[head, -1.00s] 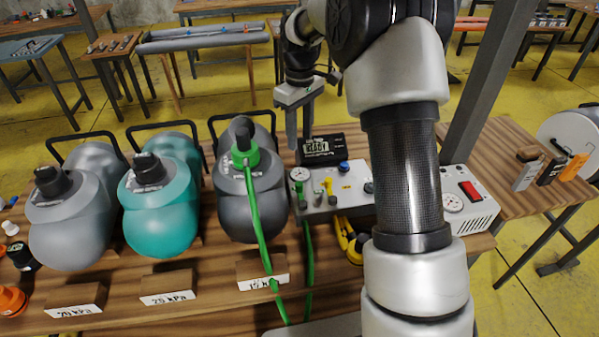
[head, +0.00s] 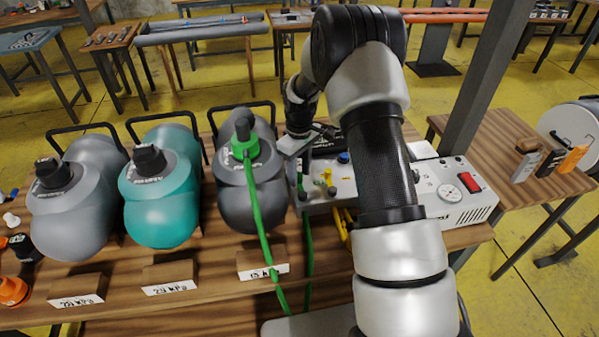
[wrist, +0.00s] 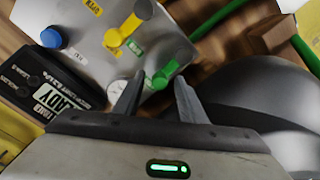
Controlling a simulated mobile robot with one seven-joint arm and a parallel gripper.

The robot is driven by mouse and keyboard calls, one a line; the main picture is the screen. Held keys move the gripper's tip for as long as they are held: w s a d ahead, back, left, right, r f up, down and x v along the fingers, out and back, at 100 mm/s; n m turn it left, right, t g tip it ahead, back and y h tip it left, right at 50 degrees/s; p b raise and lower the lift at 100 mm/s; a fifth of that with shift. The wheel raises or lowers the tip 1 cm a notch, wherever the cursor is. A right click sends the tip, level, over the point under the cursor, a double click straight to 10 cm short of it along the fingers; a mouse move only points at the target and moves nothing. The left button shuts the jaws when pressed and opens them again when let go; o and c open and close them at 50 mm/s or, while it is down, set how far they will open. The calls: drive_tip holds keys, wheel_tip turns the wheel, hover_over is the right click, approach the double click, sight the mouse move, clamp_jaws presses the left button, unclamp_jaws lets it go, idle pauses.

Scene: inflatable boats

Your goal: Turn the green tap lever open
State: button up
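The green tap lever (wrist: 165,74) shows in the wrist view on the face of a grey metal panel (wrist: 175,22), with a small green label beside it. My gripper (wrist: 157,88) is open, its two fingertips spread just short of the lever, one to each side in the picture. I cannot tell whether either finger touches it. In the head view my gripper (head: 300,182) points down at the left end of the panel (head: 343,185). The green lever is hard to make out there behind the fingers.
A yellow lever (wrist: 122,36) and a blue knob (wrist: 50,38) sit on the same panel. A dark grey canister (head: 250,195) with a green hose (head: 258,220) stands close at left. A black display box (wrist: 45,92) is near the panel.

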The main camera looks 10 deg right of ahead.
drive_tip(key=shift+f, duration=0.1)
clamp_jaws()
idle(0.3)
drive_tip(key=m, duration=0.1)
drive_tip(key=d+m+b, duration=0.1)
drive_tip(key=m, duration=0.1)
drive_tip(key=shift+s+d+m+b, duration=0.15)
drive_tip(key=shift+d+m+b, duration=0.15)
drive_tip(key=m, duration=0.1)
drive_tip(key=d+m, duration=0.1)
drive_tip(key=shift+s+m+b, duration=0.25)
drive_tip(key=shift+m+b, duration=0.15)
drive_tip(key=m, duration=0.1)
drive_tip(key=s+d+m, duration=0.1)
drive_tip(key=m, duration=0.1)
drive_tip(key=shift+b, duration=0.3)
drive_tip(key=shift+s+d+m, duration=0.2)
drive_tip(key=shift+s+m, duration=0.05)
drive_tip(key=shift+m, duration=0.4)
drive_tip(key=shift+s+d+m, duration=0.15)
drive_tip(key=shift+s+m, duration=0.05)
drive_tip(key=shift+m, duration=0.45)
